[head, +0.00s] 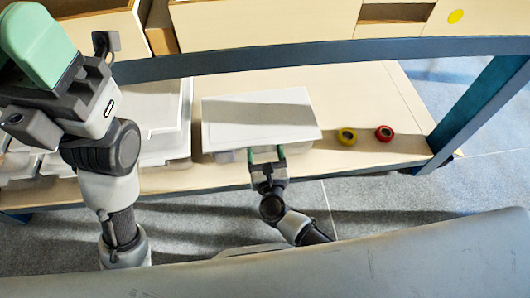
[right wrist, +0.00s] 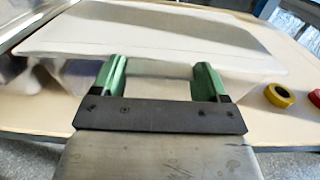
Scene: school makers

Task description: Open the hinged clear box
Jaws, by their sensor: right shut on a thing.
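The hinged clear box (head: 262,117) stands on the shelf in the middle of the head view, with a pale, whitish lid that looks shut. It also fills the upper part of the right wrist view (right wrist: 150,40). My right gripper (head: 266,154) is at the front edge of the box, its green fingers set apart and shut on the box's front edge. In the right wrist view the fingers (right wrist: 158,80) reach the front edge under the lid. My left arm stands at the left of the head view, and its gripper (head: 105,45) shows near the upper shelf, its jaws unclear.
A yellow tape roll (head: 347,136) and a red tape roll (head: 384,133) lie right of the box. A white tray (head: 160,115) stands left of it. The shelf's right end is mostly bare.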

